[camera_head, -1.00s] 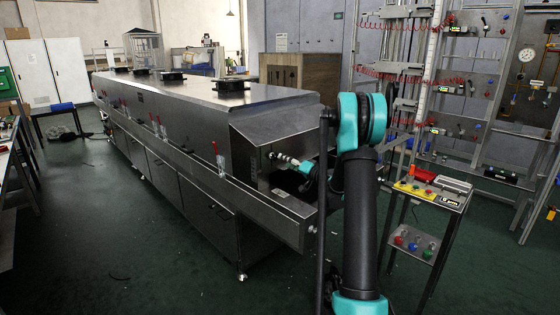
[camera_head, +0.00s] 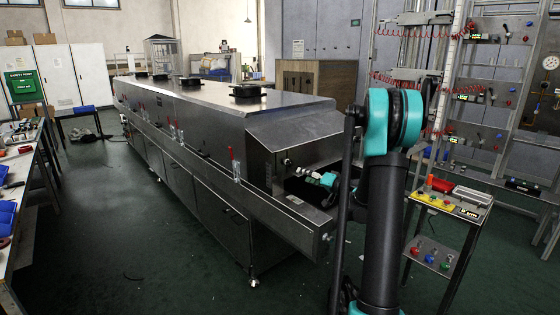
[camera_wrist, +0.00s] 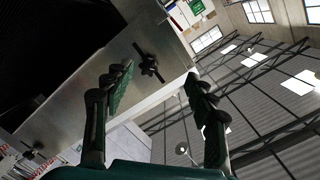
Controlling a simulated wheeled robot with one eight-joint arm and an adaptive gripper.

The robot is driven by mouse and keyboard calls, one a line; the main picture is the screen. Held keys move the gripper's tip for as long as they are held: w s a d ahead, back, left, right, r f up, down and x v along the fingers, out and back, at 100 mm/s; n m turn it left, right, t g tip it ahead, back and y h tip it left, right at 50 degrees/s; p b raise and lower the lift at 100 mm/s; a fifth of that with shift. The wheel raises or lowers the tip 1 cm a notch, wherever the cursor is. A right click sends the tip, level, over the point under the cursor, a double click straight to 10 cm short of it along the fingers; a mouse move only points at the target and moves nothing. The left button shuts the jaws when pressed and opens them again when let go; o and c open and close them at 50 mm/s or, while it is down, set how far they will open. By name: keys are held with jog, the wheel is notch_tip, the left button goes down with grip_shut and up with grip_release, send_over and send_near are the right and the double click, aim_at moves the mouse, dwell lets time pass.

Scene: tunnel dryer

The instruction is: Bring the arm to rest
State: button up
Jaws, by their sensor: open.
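In the wrist view my gripper (camera_wrist: 160,92) is open, its two dark fingers apart with nothing between them. Beyond the fingers are a metal panel (camera_wrist: 95,80) with a black star-shaped knob (camera_wrist: 150,65), and the ceiling. In the head view my dark and teal arm stands upright right of centre. Its far part reaches behind the upper arm toward the open end of the long steel tunnel dryer (camera_head: 215,115); the gripper's fingertips cannot be made out there.
A control stand (camera_head: 450,205) with coloured buttons is close to the arm's right. A rack of panels (camera_head: 490,90) stands behind it. A workbench (camera_head: 30,180) is at the left. The green floor (camera_head: 120,240) between bench and dryer is clear.

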jog(key=s+a+f+n+g+h, duration=0.1)
jog(key=s+a+f+g, duration=0.15)
jog(key=s, duration=0.45)
jog(key=s+a+f+g+h, duration=0.1)
jog(key=s+a, duration=0.2)
jog(key=s, duration=0.3)
jog(key=s+a+f+n+g+h, duration=0.1)
jog(key=s+a+g, duration=0.15)
jog(key=s, duration=0.45)
jog(key=s+d+f+g+h, duration=0.1)
jog(key=s+d+f+h, duration=0.1)
jog(key=s, duration=0.5)
jog(key=s+d+f+g+h, duration=0.1)
jog(key=s+d+f+h, duration=0.1)
jog(key=s, duration=0.6)
jog(key=s+d+f+g+h, duration=0.1)
jog(key=s+d+f+h, duration=0.2)
jog(key=s, duration=0.5)
jog(key=shift+f, duration=0.85)
jog(key=shift+w, duration=0.1)
